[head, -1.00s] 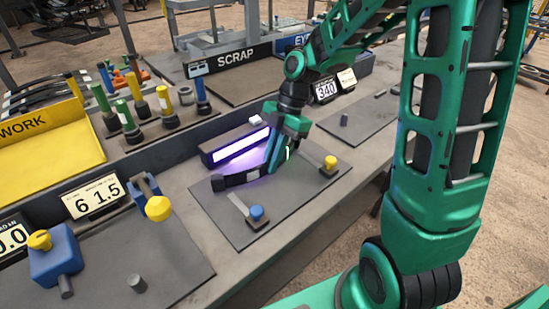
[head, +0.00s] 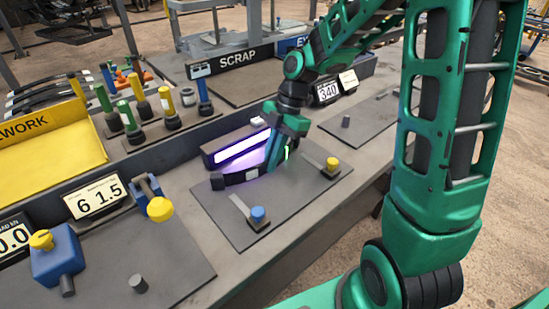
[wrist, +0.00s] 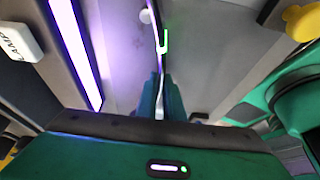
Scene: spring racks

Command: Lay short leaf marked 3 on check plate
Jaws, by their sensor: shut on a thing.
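My gripper (head: 273,168) is shut on a dark, slightly curved leaf (head: 235,179) with a pale mark and a thicker block at its left end. The marking cannot be read. The leaf is at the left rear part of the grey check plate (head: 285,205), in front of the lit lamp bar. I cannot tell whether it touches the plate. The fingers hide its right part. In the wrist view the fingers (wrist: 160,95) point down at the plate, with a thin edge between them.
A lamp bar (head: 240,147) glows violet just behind the plate. A blue-knobbed clamp (head: 257,214) and a yellow-knobbed clamp (head: 331,164) stand on the plate. A yellow rework tray (head: 50,160) lies left. Several coloured posts (head: 140,106) stand behind. The plate's front right is clear.

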